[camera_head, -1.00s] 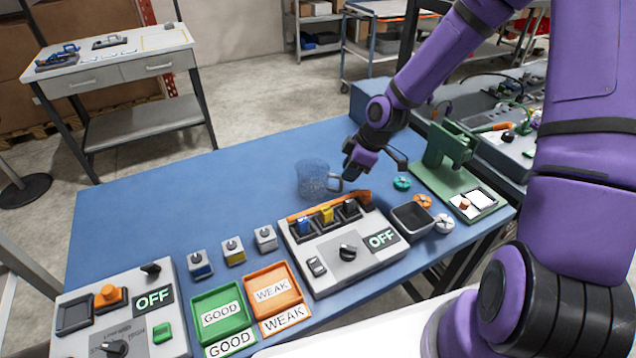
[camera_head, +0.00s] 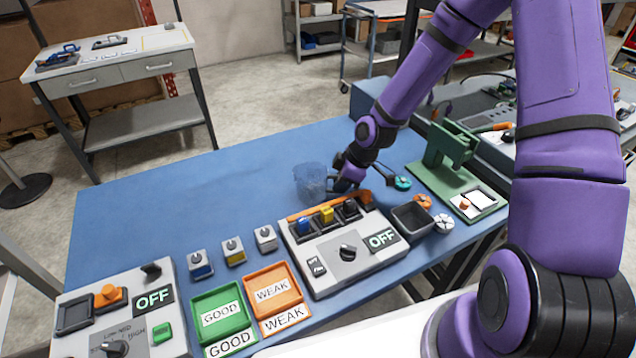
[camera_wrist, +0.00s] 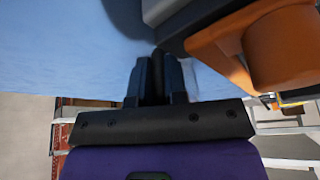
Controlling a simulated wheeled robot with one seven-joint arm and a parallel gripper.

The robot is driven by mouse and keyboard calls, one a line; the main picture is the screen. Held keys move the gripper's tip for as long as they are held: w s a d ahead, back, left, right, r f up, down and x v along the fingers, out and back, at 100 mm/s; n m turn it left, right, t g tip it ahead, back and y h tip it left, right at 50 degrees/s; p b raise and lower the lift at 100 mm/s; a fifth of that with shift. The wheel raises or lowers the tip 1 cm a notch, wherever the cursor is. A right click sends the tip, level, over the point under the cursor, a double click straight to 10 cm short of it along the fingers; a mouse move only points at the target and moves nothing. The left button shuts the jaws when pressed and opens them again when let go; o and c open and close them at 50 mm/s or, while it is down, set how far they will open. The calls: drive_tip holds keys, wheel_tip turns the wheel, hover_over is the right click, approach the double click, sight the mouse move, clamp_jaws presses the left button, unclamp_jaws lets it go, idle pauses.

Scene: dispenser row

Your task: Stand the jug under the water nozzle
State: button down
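The jug (camera_head: 308,182) is see-through and bluish, standing upright on the blue table behind the grey box with three coloured blocks. My gripper (camera_head: 340,184) is low at the jug's right side, where its dark handle is; the fingers hide most of the handle. In the wrist view my gripper's dark fingers (camera_wrist: 158,72) are close together with something dark between them. I cannot tell whether they are closed on the handle. I cannot pick out a water nozzle in these views.
The grey box (camera_head: 330,262) with an orange rail (camera_head: 298,214) stands just in front of my gripper. A green stand (camera_head: 446,160) and a black bin (camera_head: 409,221) are to the right. The blue table (camera_head: 190,205) is clear left of the jug.

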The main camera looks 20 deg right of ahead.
idle(0.3)
wheel_tip(320, 180, up, 10)
drive_tip(key=w+d+r+m+t+h, duration=0.1)
drive_tip(key=w+d+r+m+h, duration=0.1)
drive_tip(key=w+m, duration=0.4)
drive_tip(key=w+d+r+m+t+h, duration=0.1)
drive_tip(key=w+d+r+m+h, duration=0.2)
drive_tip(key=w+m, duration=0.4)
drive_tip(key=shift+w+d+r+m+t, duration=0.3)
drive_tip(key=shift+d+r+m, duration=0.55)
drive_tip(key=shift+m, duration=1.15)
drive_tip(key=shift+d+f, duration=0.15)
drive_tip(key=shift+f, duration=0.1)
drive_tip(key=shift+f, duration=0.1)
